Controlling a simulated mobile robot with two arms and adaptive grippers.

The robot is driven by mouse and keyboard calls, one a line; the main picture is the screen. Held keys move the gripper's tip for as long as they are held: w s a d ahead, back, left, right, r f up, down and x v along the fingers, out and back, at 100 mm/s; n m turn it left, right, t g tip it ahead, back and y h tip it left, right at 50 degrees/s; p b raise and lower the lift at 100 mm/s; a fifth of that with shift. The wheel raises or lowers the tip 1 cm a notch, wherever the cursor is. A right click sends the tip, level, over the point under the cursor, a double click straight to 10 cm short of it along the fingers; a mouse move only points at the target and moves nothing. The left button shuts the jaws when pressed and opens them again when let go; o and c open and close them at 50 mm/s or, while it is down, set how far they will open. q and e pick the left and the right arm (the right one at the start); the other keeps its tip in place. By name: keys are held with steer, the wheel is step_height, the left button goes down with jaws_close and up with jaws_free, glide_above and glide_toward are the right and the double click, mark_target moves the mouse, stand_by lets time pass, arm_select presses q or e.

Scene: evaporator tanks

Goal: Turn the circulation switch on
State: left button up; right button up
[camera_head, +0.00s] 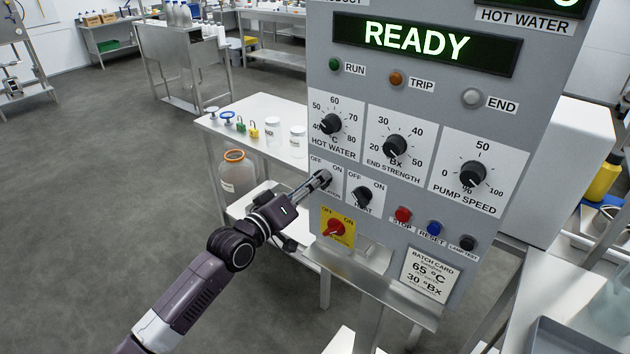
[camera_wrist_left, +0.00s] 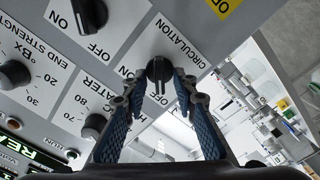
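The circulation switch (camera_wrist_left: 159,70) is a round black knob on a white plate lettered CIRCULATION in the left wrist view. A white mark on it points toward the bottom of that view; I cannot tell its setting for sure. My left gripper (camera_head: 325,179) reaches the panel's lower left and largely hides this switch in the head view. In the left wrist view my left gripper (camera_wrist_left: 157,82) has its blue-padded fingers apart, one on each side of the knob, with small gaps showing. Contact is not visible. My right gripper is not in view.
The grey control panel (camera_head: 455,95) reads READY. The heater switch (camera_head: 364,197) is close to the right of my gripper, and a red knob on a yellow plate (camera_head: 338,240) is just below. A white table (camera_head: 248,112) with jars stands behind; open floor lies left.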

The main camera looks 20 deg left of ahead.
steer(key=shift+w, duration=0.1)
arm_select(q)
jaws_close()
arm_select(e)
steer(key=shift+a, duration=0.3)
arm_select(q)
steer(key=m, duration=0.6)
steer(key=m+p, duration=0.1)
steer(key=m, duration=0.5)
steer(key=m+p, duration=0.1)
steer(key=m, duration=0.5)
steer(key=shift+s+d, duration=0.1)
steer(key=shift+d, duration=0.2)
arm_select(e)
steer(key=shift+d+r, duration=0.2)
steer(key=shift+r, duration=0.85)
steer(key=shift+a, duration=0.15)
